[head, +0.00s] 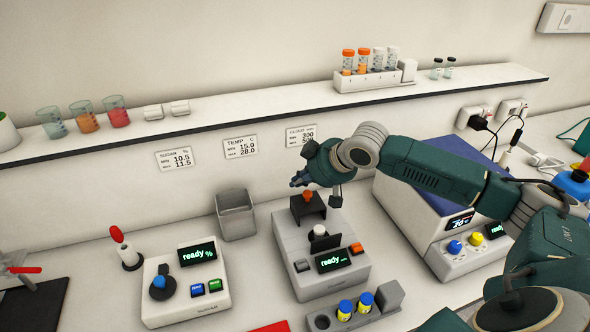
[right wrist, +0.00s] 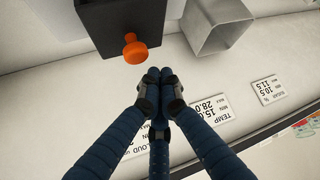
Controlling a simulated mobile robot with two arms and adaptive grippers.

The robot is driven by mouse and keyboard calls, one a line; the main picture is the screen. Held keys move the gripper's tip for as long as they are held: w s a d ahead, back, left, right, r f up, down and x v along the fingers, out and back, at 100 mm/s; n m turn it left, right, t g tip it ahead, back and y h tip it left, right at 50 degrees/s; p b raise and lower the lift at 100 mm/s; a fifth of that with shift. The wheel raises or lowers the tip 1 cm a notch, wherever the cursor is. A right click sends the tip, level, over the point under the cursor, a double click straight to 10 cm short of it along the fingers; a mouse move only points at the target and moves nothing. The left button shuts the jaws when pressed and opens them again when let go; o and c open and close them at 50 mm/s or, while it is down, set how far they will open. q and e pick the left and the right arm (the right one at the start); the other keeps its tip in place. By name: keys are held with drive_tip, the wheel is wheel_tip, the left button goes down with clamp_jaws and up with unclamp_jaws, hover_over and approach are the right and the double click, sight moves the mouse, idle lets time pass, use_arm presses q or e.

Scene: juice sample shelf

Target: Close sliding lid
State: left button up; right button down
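The sliding lid is a dark block (head: 309,212) with an orange knob (head: 308,196), at the back of the grey meter in the head view. The right wrist view also shows the dark lid (right wrist: 95,22) and its orange knob (right wrist: 133,47). My right gripper (head: 299,180) is above and behind the knob; in the right wrist view its blue fingers (right wrist: 156,75) are drawn together, empty, beside the knob with a small gap. A white-capped piece (head: 319,232) stands uncovered in front of the lid. My left gripper is not in view.
The grey meter (head: 290,259) reads "ready". A grey bin (head: 236,214) stands left of it, the sugar meter (head: 165,305) further left. A blue-topped device (head: 405,215) is on the right. The wall shelf (head: 240,115) runs behind my gripper. A vial rack (head: 323,322) is in front.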

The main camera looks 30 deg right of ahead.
sight(315, 208)
drive_tip(key=shift+s+d, duration=0.15)
drive_tip(key=shift+s, duration=0.55)
drive_tip(key=shift+w+f, duration=0.1)
drive_tip(key=shift+f, duration=0.05)
drive_tip(key=shift+s, duration=0.25)
drive_tip(key=s, duration=0.3)
drive_tip(key=s+a, duration=0.1)
drive_tip(key=s, duration=0.1)
drive_tip(key=s+a, duration=0.1)
drive_tip(key=s, duration=0.2)
drive_tip(key=shift+s+a+b, duration=0.15)
drive_tip(key=shift+s+b, duration=0.2)
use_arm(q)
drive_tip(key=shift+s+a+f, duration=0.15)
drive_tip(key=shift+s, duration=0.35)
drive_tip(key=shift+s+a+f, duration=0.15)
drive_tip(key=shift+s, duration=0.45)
